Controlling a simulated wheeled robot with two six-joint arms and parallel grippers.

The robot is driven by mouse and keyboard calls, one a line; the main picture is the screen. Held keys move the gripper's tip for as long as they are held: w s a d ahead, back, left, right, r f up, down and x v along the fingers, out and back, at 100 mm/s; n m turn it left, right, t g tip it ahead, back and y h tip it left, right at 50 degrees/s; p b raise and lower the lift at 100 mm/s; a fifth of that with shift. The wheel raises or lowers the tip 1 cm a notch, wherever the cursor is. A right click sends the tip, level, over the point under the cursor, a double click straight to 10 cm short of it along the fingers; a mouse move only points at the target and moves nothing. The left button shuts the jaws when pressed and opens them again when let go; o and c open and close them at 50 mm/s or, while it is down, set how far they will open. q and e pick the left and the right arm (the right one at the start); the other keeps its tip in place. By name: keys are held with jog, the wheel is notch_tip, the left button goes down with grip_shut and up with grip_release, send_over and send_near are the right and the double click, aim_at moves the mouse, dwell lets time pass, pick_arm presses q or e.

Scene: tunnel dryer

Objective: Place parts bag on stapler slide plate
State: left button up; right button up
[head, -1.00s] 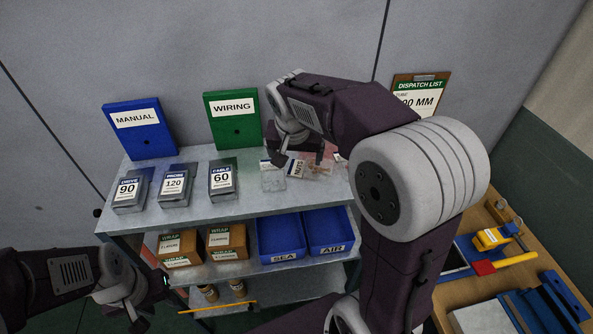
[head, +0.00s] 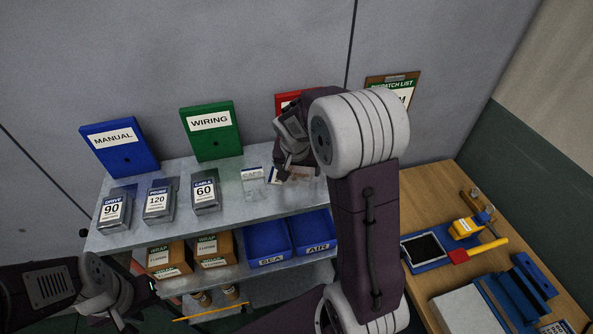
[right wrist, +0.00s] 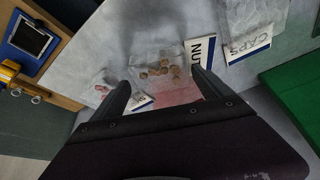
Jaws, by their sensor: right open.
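My right gripper (right wrist: 163,92) is open and points down over clear parts bags on the grey shelf top. In the right wrist view, the bag labelled NUTS (right wrist: 160,68), with small brown parts, lies ahead of and between its fingers. The bag labelled CAPS (right wrist: 240,22) lies to the right; it also shows in the head view (head: 252,181). A third bag (right wrist: 103,88) is partly hidden by the left finger. The yellow stapler (head: 466,227) with a red-ended handle stands by a blue plate with a dark square (head: 425,250). My left gripper (head: 122,312) is low at left, its jaws unclear.
Grey boxes (head: 158,203) stand on the shelf top (head: 225,226), with blue MANUAL (head: 120,150) and green WIRING (head: 211,133) binders behind. Blue SEA (head: 267,243) and AIR bins sit below. The wooden bench (head: 440,200) at right holds more blue parts.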

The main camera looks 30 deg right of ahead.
jog(key=shift+w+d+f, duration=0.1)
jog(key=shift+w+f, duration=0.1)
jog(key=shift+f, duration=0.1)
jog(key=shift+a, duration=0.2)
jog(key=shift+s+a+r, duration=0.1)
jog(key=c, duration=1.4)
jog(key=shift+c, duration=0.2)
